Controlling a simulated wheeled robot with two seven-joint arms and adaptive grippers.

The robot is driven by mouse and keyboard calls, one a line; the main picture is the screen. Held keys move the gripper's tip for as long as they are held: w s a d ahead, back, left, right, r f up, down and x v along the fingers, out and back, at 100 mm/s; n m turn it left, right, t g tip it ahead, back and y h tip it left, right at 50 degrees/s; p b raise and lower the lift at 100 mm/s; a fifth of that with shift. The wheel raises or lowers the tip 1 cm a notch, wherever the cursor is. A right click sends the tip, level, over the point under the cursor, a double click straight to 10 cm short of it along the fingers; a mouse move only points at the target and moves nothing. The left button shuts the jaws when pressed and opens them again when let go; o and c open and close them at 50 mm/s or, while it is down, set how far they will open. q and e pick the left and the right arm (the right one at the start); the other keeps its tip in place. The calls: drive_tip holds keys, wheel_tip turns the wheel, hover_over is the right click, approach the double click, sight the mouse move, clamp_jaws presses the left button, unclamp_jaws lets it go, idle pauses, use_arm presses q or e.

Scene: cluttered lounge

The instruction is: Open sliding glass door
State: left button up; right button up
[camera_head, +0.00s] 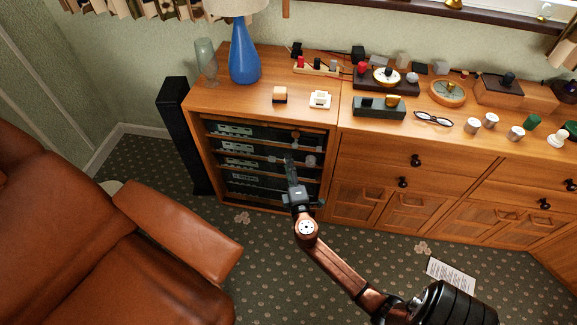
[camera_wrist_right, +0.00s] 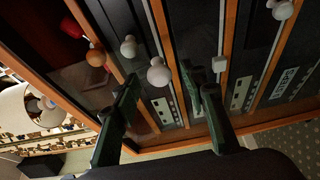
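The wooden cabinet's left bay (camera_head: 262,165) holds several dark electronic units on shelves. A glass pane over its front is hard to make out, and I cannot tell where its edge lies. My right gripper (camera_head: 290,166) reaches up to the right part of this bay. In the right wrist view, the gripper (camera_wrist_right: 160,80) has its two dark green fingers apart, with no object held between them. A pale round knob (camera_wrist_right: 158,73) shows just beyond the gap between the fingertips. I cannot tell whether a finger touches the front. My left gripper is not in view.
A brown leather armchair (camera_head: 180,230) stands at the left, close to the cabinet. A black tower speaker (camera_head: 183,135) stands beside the cabinet. A blue lamp (camera_head: 244,55) and many small items crowd the cabinet top. Patterned carpet lies clear before the bay; a paper (camera_head: 450,275) lies right.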

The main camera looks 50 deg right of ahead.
clamp_jaws()
idle(0.5)
